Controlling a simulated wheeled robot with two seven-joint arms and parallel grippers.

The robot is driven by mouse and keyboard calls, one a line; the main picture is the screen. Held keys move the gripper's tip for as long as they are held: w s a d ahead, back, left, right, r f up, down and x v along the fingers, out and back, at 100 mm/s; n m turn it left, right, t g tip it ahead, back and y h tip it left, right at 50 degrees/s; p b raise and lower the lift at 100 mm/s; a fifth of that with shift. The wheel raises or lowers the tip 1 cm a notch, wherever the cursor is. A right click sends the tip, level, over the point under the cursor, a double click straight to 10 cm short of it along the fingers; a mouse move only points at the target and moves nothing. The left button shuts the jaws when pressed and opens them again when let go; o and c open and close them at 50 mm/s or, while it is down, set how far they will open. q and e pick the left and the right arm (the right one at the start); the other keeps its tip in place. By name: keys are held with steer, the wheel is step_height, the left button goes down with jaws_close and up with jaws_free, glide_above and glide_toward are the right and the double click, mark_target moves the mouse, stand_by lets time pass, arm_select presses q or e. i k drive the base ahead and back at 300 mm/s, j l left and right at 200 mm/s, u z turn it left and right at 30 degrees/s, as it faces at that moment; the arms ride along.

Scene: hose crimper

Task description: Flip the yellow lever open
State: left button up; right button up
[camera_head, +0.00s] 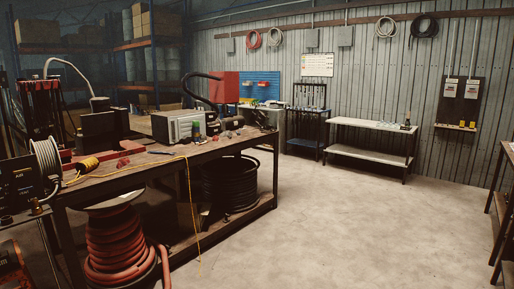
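I cannot make out a yellow lever for certain at this distance. Small yellow pieces (462,125) sit on a narrow ledge below a dark wall panel (461,98) at the far right; their shape is too small to tell. A yellow item (88,164) lies on the workbench (150,166) at the left, and a thin yellow cord (190,205) hangs over its front edge. Neither of my grippers shows in the head view.
A red hose reel (115,240) stands under the workbench's near end, and a black hose coil (230,182) under its far end. A white table (370,138) stands along the back wall. Another table edge (505,185) is at the right. The floor (340,225) between is clear.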

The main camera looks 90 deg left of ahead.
mark_target(14, 172)
steer(key=u, duration=4.3)
steer(key=i+l, duration=0.35)
steer(key=i, duration=0.3)
steer(key=i+l+u, duration=0.1)
steer(key=i+l, duration=0.25)
steer(key=i, duration=0.35)
steer(key=i+l+u, duration=0.1)
steer(key=i+l, duration=0.3)
steer(key=i, duration=0.25)
steer(key=i+l, duration=0.45)
steer(key=i, duration=0.2)
steer(key=i+l+u, duration=0.1)
steer(key=i+l, duration=0.35)
steer(key=i, duration=0.2)
